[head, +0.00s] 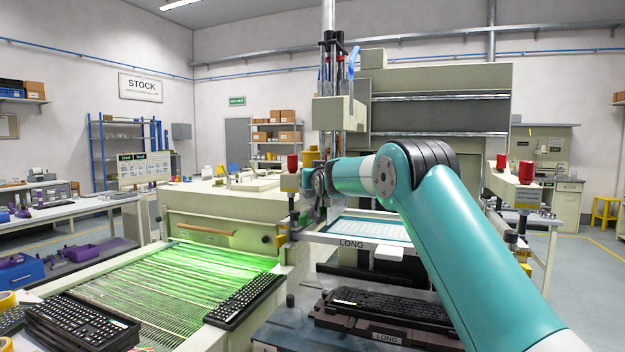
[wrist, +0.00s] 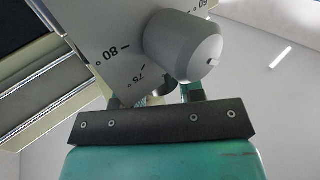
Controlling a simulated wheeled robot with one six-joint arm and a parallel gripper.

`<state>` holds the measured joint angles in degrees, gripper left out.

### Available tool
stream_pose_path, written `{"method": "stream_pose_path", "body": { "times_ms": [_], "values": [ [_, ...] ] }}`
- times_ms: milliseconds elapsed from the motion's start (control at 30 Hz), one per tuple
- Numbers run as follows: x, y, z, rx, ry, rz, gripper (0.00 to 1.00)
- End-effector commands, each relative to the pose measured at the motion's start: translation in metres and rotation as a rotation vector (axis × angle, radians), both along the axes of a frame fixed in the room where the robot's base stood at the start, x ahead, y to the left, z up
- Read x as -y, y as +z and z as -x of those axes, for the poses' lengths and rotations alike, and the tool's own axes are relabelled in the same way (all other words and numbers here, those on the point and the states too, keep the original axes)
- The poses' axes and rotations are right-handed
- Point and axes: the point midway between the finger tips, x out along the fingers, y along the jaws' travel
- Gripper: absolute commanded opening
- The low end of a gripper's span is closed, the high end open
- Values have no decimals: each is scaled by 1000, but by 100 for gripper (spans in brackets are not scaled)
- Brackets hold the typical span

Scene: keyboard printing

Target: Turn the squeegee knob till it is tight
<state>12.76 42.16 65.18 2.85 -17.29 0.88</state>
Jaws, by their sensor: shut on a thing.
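In the head view my gripper (head: 318,182) is at the printing head of the press, just left of the screen frame, and its fingertips are hard to make out. In the wrist view my gripper (wrist: 152,97) shows two finger ends above its black bar. They are shut on a small part between them, the squeegee knob (wrist: 155,99), which is mostly hidden behind the bar. Above it a grey round cylinder (wrist: 180,45) stands out from a pale plate (wrist: 105,35) with angle marks such as 80 and 75. I cannot tell how tight the knob is.
The screen frame marked LONG (head: 352,243) lies under my forearm. A black keyboard (head: 390,303) sits on a fixture below it. A green-lit conveyor (head: 170,290) and stacked keyboards (head: 75,325) are at the left.

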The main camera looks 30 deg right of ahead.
Motion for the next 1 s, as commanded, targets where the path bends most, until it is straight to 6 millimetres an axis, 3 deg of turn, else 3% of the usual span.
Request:
{"method": "stream_pose_path", "body": {
  "times_ms": [367,400,467,500,833,1000],
  "values": [
    [0,2,0,2,-3,1,12],
    [0,2,0,2,-3,1,45],
    [0,1,0,2,-3,1,59],
    [0,1,0,2,-3,1,61],
    [-1,-1,3,0,-3,0,61],
    [-7,-3,24,2,-2,1,61]
  ]
}}
